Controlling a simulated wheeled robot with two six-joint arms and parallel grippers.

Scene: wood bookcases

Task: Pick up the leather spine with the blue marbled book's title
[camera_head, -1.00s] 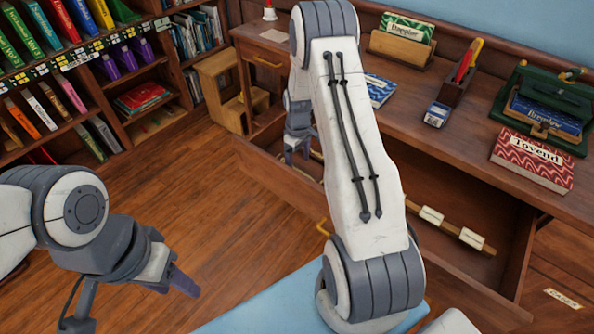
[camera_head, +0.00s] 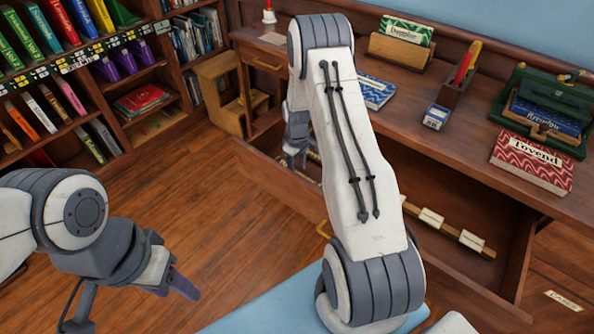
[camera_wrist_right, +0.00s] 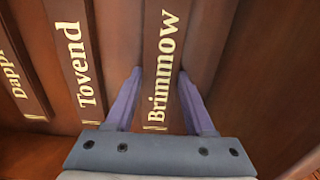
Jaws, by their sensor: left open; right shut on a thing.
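The leather spine lettered "Brimmow" (camera_wrist_right: 165,70) is brown with gold letters and sits in the open drawer (camera_head: 510,262). My right gripper (camera_wrist_right: 160,73) is shut on it, one purple finger on each side. In the head view that gripper (camera_head: 295,158) is at the drawer's left part, partly hidden by my arm. The "Tovend" spine (camera_wrist_right: 78,55) and a cut-off "Dapp…" spine (camera_wrist_right: 15,75) lie to the left. The blue marbled book (camera_head: 543,118) is in a green press (camera_head: 560,92); its small title looks like "Brimmow". My left gripper (camera_head: 182,287) is open and empty above the floor.
A red "Tovend" book (camera_head: 532,163) lies at the desk's front edge. A green book (camera_head: 405,30) stands in a wooden holder. Another blue book (camera_head: 376,92) lies on the desk (camera_head: 420,110). Bookcases (camera_head: 120,110) stand at left. Wood floor (camera_head: 215,210) is clear.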

